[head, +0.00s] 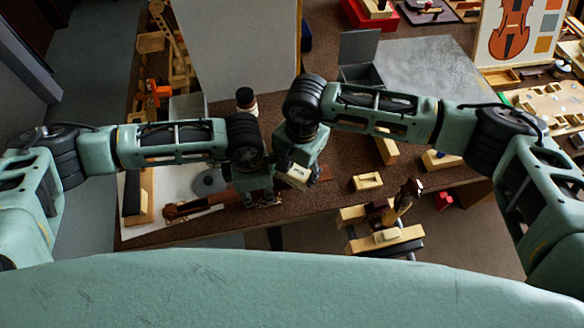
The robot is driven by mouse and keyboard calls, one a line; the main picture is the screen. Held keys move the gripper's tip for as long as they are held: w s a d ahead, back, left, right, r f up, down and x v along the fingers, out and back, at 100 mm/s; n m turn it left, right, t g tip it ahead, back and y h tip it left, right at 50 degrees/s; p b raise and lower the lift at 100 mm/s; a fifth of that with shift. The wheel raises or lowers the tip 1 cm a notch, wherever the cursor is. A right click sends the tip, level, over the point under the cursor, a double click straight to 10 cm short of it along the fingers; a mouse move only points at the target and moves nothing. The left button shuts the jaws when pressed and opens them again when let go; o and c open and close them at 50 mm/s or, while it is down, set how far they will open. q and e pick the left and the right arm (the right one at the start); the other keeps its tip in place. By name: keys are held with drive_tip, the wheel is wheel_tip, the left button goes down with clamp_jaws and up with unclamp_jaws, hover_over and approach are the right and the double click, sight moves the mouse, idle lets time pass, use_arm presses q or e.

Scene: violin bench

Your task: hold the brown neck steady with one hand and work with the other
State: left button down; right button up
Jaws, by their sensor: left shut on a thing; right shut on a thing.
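The brown neck (198,206) lies near the front edge of the bench, its scroll end to the left. My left gripper (263,198) is shut on its right-hand part, and its fingers hide the neck there. My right gripper (298,168) is just right of and above the left one, close to it. It is shut on a small pale block (295,174), mostly covered by the gripper. I cannot tell whether the block touches the neck.
A white sheet (170,184) with a grey disc (209,182) lies behind the neck. A dark bottle with a pale band (246,101) stands behind my wrists. A small wooden block (367,181) lies to the right. A wooden vise (384,238) sits at the front edge.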

drive_tip(key=shift+r, duration=0.1)
drive_tip(key=shift+w+d+r, duration=0.1)
drive_tip(key=shift+r, duration=0.5)
drive_tip(key=shift+d+r, duration=0.15)
drive_tip(key=shift+r, duration=1)
drive_tip(key=shift+d+r, duration=0.1)
drive_tip(key=shift+r, duration=1.05)
drive_tip(key=shift+w+r, duration=0.15)
drive_tip(key=shift+r, duration=1.4)
drive_tip(key=shift+s, duration=0.2)
